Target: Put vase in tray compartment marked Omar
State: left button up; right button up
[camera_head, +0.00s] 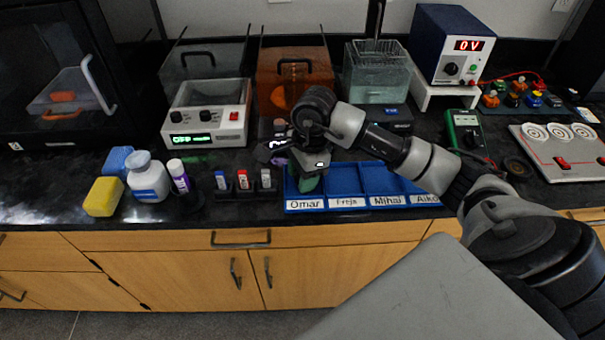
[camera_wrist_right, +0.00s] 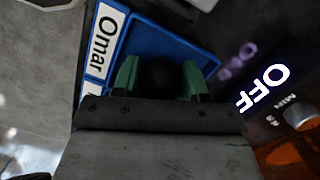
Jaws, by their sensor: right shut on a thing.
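The blue tray (camera_head: 306,209) lies near the counter's front edge. Its compartments are labelled Omar, Freja, Mihai and one partly covered name. My right gripper is shut on the vase. My left gripper is not in view.
A rack (camera_head: 244,191) of small bottles stands just left of the tray. A white bottle (camera_head: 148,180), a yellow sponge (camera_head: 104,197) and a purple-labelled tube (camera_head: 179,177) are further left. An orange container (camera_head: 292,68) and a water bath (camera_head: 377,75) stand behind.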

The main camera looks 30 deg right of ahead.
jog(key=o, duration=0.6)
jog(key=shift+r+p, duration=0.15)
jog(key=shift+p, duration=0.15)
jog(key=r, duration=0.4)
jog(key=d+r, duration=0.1)
jog(key=r, duration=0.7)
jog(key=shift+s+d, duration=0.15)
jog(key=shift+d, duration=0.25)
jog(key=shift+f, duration=0.1)
